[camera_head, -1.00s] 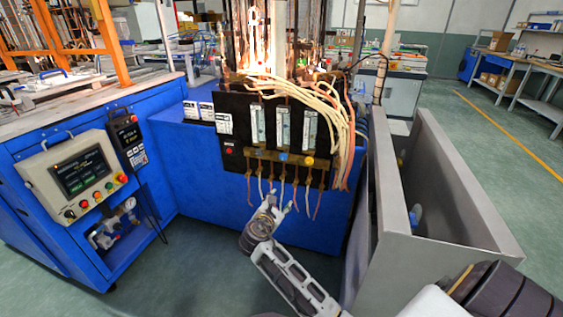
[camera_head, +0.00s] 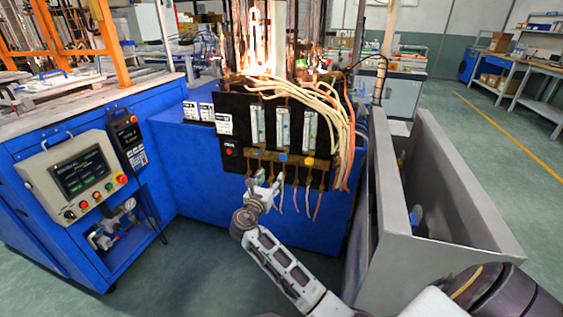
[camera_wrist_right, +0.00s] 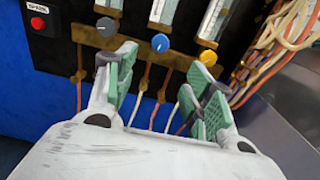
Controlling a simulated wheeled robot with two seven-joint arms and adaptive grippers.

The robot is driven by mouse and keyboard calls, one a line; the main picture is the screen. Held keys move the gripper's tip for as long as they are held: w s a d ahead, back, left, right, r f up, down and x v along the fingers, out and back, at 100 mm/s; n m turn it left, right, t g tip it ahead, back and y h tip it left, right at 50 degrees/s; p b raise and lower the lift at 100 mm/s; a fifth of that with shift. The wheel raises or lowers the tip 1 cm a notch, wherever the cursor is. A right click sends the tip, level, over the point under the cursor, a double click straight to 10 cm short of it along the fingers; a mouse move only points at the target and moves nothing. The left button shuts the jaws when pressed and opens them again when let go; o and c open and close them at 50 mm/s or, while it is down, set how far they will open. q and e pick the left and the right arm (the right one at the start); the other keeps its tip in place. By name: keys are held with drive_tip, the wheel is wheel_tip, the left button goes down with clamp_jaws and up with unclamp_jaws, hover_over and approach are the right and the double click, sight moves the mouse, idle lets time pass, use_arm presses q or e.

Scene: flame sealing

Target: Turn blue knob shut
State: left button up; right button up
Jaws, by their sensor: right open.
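The blue knob (camera_wrist_right: 160,43) sits on a brass manifold bar (camera_wrist_right: 130,38), between a grey knob (camera_wrist_right: 107,27) on its left and a yellow knob (camera_wrist_right: 208,57) on its right. In the head view the blue knob (camera_head: 283,157) shows small below the middle flowmeter. My right gripper (camera_wrist_right: 165,82) is open and empty, its green-padded fingers spread below the bar. The blue knob appears beyond the gap between the fingers, apart from them. In the head view the right gripper (camera_head: 265,186) is just below and left of the knob. My left gripper is not in view.
Copper tubes and hoses (camera_wrist_right: 150,100) hang below the bar, behind the fingers. A red button (camera_wrist_right: 40,24) is at the panel's left. Pale hoses (camera_head: 335,115) bunch at its right. A grey metal bin (camera_head: 385,200) stands right of my right arm.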

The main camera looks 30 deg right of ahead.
sight(283, 158)
use_arm(q)
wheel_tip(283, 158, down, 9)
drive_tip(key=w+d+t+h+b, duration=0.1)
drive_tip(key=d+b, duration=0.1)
drive_tip(key=b, duration=0.2)
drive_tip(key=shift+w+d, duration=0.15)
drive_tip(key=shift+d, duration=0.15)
use_arm(e)
drive_tip(key=shift+x, duration=6.8)
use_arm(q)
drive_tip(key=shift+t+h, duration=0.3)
use_arm(e)
drive_tip(key=c, duration=1)
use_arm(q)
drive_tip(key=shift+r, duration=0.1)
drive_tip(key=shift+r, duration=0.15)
